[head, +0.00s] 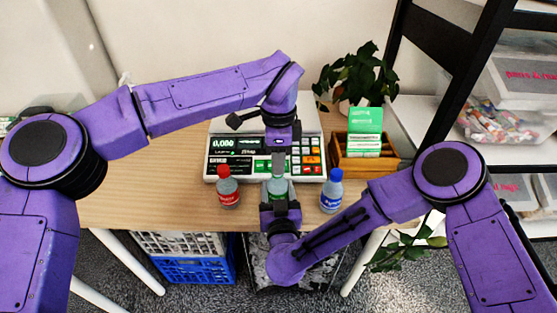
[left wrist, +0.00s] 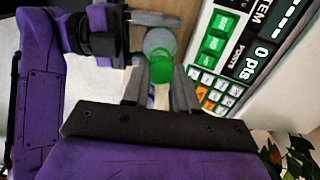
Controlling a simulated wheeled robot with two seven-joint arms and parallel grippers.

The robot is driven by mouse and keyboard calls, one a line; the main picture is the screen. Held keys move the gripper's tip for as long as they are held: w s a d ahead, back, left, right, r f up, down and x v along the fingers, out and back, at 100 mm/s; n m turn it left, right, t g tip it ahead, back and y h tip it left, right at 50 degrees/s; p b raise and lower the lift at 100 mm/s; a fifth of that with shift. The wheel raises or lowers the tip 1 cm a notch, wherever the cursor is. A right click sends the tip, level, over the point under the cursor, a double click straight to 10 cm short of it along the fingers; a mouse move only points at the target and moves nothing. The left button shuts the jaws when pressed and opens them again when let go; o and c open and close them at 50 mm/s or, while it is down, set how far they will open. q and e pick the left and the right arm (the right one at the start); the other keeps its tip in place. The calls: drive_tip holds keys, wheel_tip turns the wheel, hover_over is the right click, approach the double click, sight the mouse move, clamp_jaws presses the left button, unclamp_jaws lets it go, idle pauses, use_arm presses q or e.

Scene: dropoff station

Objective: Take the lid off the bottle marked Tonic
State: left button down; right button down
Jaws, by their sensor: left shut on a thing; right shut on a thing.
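A middle bottle (head: 278,187) with a grey-green body stands upright in front of the scale; its label is hidden by my right gripper, so I cannot read a Tonic mark. My left gripper (head: 279,168) points down over its top and is shut on the green lid (left wrist: 161,68), which shows between the fingers in the left wrist view. My right gripper (head: 280,200) reaches in from the front and is shut on the bottle's body. I cannot tell whether the lid is seated on the bottle or apart from it.
A red-capped bottle (head: 228,188) stands left and a blue-capped bottle (head: 332,191) right, both close to my grippers. The scale (head: 222,146) is just behind. A wooden card box (head: 385,160) and a plant (head: 357,75) are at the back right. The table's left part (head: 150,185) is clear.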

use_arm(q)
drive_tip(key=shift+r, duration=0.5)
drive_tip(key=shift+r, duration=2)
use_arm(e)
drive_tip(key=shift+c, duration=1.1)
unclamp_jaws()
